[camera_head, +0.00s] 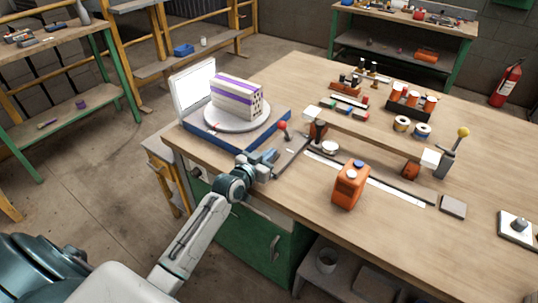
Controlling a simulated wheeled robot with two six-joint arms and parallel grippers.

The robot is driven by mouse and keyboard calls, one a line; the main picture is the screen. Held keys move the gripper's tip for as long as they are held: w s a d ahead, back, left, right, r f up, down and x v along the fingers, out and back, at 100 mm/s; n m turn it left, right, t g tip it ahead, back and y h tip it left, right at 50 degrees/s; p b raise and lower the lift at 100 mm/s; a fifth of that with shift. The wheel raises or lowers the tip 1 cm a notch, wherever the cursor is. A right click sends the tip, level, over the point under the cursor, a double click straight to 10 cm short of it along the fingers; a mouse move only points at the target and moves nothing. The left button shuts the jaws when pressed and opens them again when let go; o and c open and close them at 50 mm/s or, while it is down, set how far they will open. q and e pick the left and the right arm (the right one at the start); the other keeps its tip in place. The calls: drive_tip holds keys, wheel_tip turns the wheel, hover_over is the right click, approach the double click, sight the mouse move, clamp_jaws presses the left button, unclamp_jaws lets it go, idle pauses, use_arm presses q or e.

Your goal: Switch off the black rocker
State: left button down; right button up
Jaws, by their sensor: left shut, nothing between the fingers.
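My left gripper (269,158) is shut and empty at the near edge of the workbench, just in front of the blue base (222,146) and below a red-knobbed lever (283,127). A small dark part (290,151) lies just right of the fingers. I cannot tell whether it is the black rocker or which way it is tipped; the gripper may hide the rocker. A lit white panel (193,89) stands behind a hollow brick (237,98) with purple stripes, which rests on a round white turntable (213,119). My right gripper is not in view.
An orange canister (350,187) stands right of the gripper. The bench's right front (420,225) is mostly clear.

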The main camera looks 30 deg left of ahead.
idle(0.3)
use_arm(q)
drive_tip(key=shift+f+b, duration=0.2)
drive_tip(key=shift+b, duration=0.1)
drive_tip(key=shift+w, duration=0.15)
drive_tip(key=shift+f, duration=0.1)
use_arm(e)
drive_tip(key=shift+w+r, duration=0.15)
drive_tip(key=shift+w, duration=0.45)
